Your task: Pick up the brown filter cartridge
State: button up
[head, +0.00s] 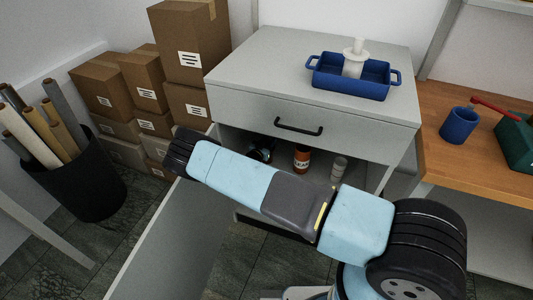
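I cannot make out a brown filter cartridge for certain. In the head view, an orange-brown bottle (301,158) with a white label stands inside the open cabinet, below its drawer. A grey cylinder (339,168) stands to its right, and a small dark object (262,152) is to its left. A white cylindrical piece with a wide collar (353,62) stands upright in the blue tray (348,85) on top of the cabinet. My light-blue arm crosses in front of the cabinet and hides part of its inside. My gripper does not show.
The grey cabinet (258,108) has its door (165,240) swung open at left. Boxes (190,45) are stacked left of it, beside a black bin (85,190) of rolls. The wooden bench (440,105) at right holds a blue cup (459,125) and a green press (518,140).

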grip_shut()
jog(key=shift+r, duration=0.15)
